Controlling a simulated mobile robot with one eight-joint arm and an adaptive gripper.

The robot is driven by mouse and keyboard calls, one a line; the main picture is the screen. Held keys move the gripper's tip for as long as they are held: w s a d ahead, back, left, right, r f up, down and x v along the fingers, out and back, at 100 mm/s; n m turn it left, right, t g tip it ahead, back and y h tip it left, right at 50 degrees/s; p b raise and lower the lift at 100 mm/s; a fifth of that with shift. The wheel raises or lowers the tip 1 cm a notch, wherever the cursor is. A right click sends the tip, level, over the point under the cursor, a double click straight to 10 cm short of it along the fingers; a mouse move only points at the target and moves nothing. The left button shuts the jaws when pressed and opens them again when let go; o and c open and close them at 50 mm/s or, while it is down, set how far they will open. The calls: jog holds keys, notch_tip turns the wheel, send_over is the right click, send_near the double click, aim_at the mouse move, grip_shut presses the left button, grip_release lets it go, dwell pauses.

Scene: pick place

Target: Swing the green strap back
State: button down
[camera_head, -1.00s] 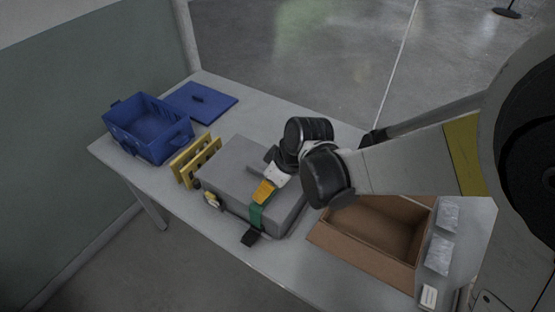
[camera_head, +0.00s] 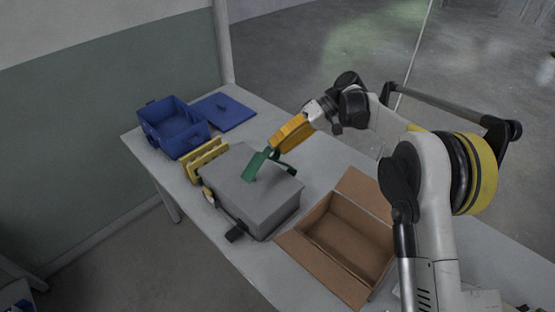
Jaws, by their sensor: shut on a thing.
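The green strap (camera_head: 256,165) stands up at a slant from the top of the grey case (camera_head: 239,191). Its upper end runs to my gripper (camera_head: 277,148), whose yellow-orange fingers are shut on it above the case's right rear part. A darker green piece (camera_head: 288,168) shows just beside the fingertips. A black buckle piece (camera_head: 235,233) lies at the case's front edge. The exact grip on the strap is too small to see clearly.
An open cardboard box (camera_head: 345,238) stands right of the case. A yellow rack (camera_head: 206,158), a blue bin (camera_head: 174,127) and a blue lid (camera_head: 224,111) are to the left and back. Bare table (camera_head: 319,165) lies behind the case.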

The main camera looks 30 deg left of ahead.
jog(key=shift+w+d+r+m+g+y, duration=0.15)
jog(key=shift+w+g, duration=0.2)
jog(key=shift+w, duration=0.3)
jog(key=shift+w+d+r+m+g+y, duration=0.1)
jog(key=shift+w+g+y, duration=0.15)
jog(key=shift+w, duration=0.35)
jog(key=shift+w+d+r+m+g+y, duration=0.15)
jog(key=shift+w+g, duration=0.25)
jog(key=shift+w, duration=0.25)
jog(key=shift+f, duration=0.1)
jog(key=c, duration=0.8)
grip_release()
notch_tip(320, 180, up, 10)
